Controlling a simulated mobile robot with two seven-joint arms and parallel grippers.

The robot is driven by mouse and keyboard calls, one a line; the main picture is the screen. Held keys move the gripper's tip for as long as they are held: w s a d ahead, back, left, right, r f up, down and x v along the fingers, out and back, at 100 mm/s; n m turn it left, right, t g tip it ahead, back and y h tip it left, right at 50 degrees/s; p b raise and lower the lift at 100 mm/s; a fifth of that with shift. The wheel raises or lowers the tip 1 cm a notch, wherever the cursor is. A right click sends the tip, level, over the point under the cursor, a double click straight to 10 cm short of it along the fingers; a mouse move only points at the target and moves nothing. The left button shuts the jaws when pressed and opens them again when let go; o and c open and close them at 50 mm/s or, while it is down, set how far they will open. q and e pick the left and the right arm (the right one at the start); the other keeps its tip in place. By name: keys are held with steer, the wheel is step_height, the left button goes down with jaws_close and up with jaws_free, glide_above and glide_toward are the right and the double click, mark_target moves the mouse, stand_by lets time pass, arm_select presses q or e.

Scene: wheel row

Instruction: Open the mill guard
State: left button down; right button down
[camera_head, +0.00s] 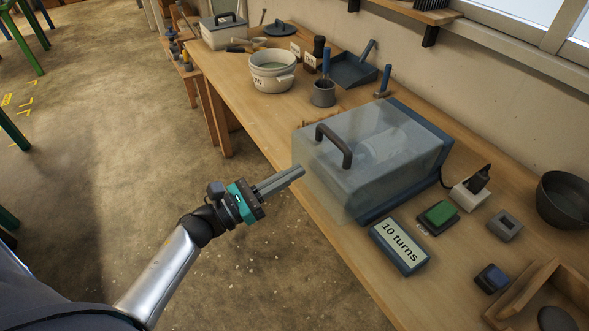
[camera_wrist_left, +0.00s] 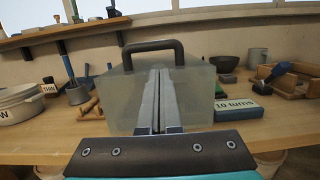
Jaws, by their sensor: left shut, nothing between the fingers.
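The mill guard (camera_head: 318,181) is a clear box-shaped cover with a dark handle (camera_head: 335,145), closed over the blue-grey mill (camera_head: 412,165) on the bench. A pale cylindrical part shows dimly through it. My left gripper (camera_head: 300,171) is shut and empty, in front of the guard in the head view and off the bench's front edge. In the left wrist view the shut fingers (camera_wrist_left: 159,75) point at the guard (camera_wrist_left: 120,102), overlapping its middle, with the handle (camera_wrist_left: 152,46) arching just above their tips. I cannot tell that they touch it. My right gripper is not in view.
A "10 turns" block (camera_head: 398,245), a green-topped pad (camera_head: 438,215) and a white socket with a black plug (camera_head: 470,190) lie right of the mill. A white pot (camera_head: 272,75), a grey mug (camera_head: 323,94) and a dustpan (camera_head: 354,70) stand left. Open floor lies before the bench (camera_head: 350,262).

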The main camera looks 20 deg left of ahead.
mark_target(322, 162)
arm_select(q)
steer(key=x, duration=0.7)
steer(key=shift+w+d+p, duration=0.2)
steer(key=shift+w+p, duration=0.1)
steer(key=shift+p, duration=0.1)
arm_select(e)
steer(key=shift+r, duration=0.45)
arm_select(q)
steer(key=shift+r, duration=0.1)
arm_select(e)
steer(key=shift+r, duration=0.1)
